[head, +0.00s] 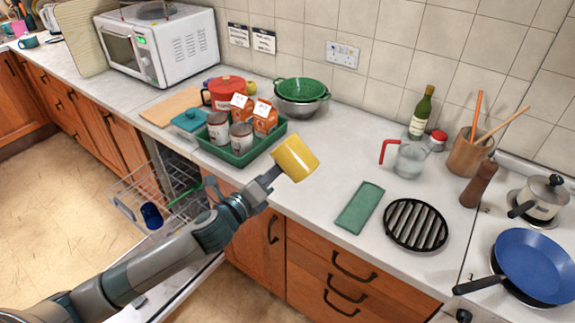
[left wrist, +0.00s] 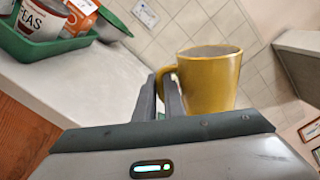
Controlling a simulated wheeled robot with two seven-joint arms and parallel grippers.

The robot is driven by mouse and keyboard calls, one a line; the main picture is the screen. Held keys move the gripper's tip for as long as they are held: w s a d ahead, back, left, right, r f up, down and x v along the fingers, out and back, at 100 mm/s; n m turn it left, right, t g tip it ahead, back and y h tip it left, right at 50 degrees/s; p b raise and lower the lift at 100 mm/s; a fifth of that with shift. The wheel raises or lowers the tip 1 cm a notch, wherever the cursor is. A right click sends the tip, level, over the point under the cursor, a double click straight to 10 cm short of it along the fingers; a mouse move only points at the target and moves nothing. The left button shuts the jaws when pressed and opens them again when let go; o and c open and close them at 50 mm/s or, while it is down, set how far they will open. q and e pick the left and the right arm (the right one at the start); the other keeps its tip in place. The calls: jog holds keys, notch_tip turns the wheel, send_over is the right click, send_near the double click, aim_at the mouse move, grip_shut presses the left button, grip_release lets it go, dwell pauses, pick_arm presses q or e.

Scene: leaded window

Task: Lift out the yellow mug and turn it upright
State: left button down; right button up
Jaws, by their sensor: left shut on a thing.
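The yellow mug (head: 297,158) is in the air above the counter's front part, to the right of the green tray, and looks tilted in the head view. My left gripper (head: 270,177) is shut on its handle. In the left wrist view the fingers (left wrist: 170,95) close at the handle, and the mug (left wrist: 208,85) stands to their right with its rim toward the top of the picture. The open dishwasher rack (head: 125,190) is below left, partly behind my arm. My right gripper is not in view.
A dark blue mug (head: 151,215) is in the rack. The green tray (head: 240,158) holds tins and cartons. A green cloth (head: 360,207), a black trivet (head: 416,224) and a glass jug (head: 409,160) stand to the right. Counter between tray and cloth is clear.

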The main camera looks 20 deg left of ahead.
pick_arm(q)
jog(key=r+m+p, duration=0.1)
jog(key=m+p, duration=0.1)
jog(key=a+r+m+p, duration=0.1)
jog(key=r+m+p, duration=0.1)
jog(key=m, duration=0.1)
jog(key=r+m+p, duration=0.1)
jog(key=m+p, duration=0.1)
jog(key=shift+w+a+r+m+p, duration=0.15)
jog(key=shift+w+a+m+p, duration=0.15)
jog(key=shift+a, duration=0.1)
jog(key=shift+a+r+m+p, duration=0.15)
jog(key=shift+r+m+p, duration=0.3)
jog(key=shift+m+p, duration=0.55)
jog(key=shift+r+m, duration=0.1)
jog(key=shift+m, duration=0.3)
jog(key=shift+w, duration=0.1)
